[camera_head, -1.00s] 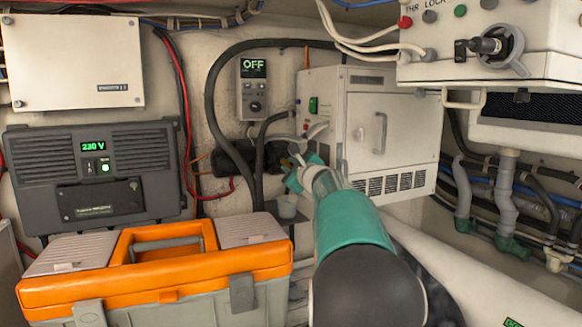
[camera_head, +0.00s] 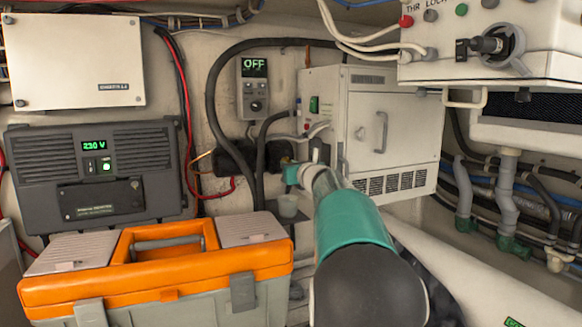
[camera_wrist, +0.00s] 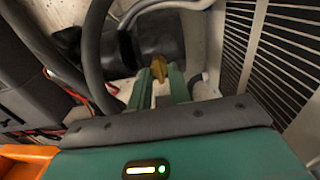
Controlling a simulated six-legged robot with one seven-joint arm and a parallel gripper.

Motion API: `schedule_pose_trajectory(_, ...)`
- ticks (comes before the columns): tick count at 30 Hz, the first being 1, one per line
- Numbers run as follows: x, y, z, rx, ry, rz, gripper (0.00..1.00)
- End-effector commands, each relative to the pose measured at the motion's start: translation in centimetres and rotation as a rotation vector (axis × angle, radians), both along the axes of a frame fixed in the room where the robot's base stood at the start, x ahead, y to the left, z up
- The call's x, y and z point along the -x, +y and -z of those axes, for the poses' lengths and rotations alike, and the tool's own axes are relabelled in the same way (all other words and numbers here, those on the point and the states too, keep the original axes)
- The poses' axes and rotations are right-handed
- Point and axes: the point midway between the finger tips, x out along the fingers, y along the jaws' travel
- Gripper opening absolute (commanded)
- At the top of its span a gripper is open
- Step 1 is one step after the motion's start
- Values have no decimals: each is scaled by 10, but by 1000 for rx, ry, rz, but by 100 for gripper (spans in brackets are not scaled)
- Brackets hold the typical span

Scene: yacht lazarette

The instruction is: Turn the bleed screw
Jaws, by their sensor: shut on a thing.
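The bleed screw appears as a small brass-coloured piece (camera_wrist: 158,68) at the fingertips in the wrist view. My gripper (camera_wrist: 160,80) has its two green fingers on either side of it, shut on it. In the head view my gripper (camera_head: 290,174) is at the left side of the white cabinet, in front of a dark fitting with hoses. The screw is hidden there behind my own wrist and fingers.
The white cabinet (camera_head: 385,135) stands close on the right. A black hose (camera_head: 213,100) loops down beside the fitting. A small cup (camera_head: 288,206) is just below my gripper. An orange-lidded toolbox (camera_head: 160,265) fills the lower left.

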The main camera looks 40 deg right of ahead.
Motion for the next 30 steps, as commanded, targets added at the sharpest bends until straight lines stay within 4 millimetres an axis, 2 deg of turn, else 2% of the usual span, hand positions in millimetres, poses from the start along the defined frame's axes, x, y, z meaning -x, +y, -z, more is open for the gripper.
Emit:
schedule_pose_trajectory(17,0,1,-1,-35,-12,-2,0)
schedule_pose_trajectory(18,0,1,-1,-35,-12,-1,25)
schedule_pose_trajectory(21,0,1,-1,-34,-12,-1,41)
schedule_pose_trajectory(30,1,1,-1,-34,-11,0,41)
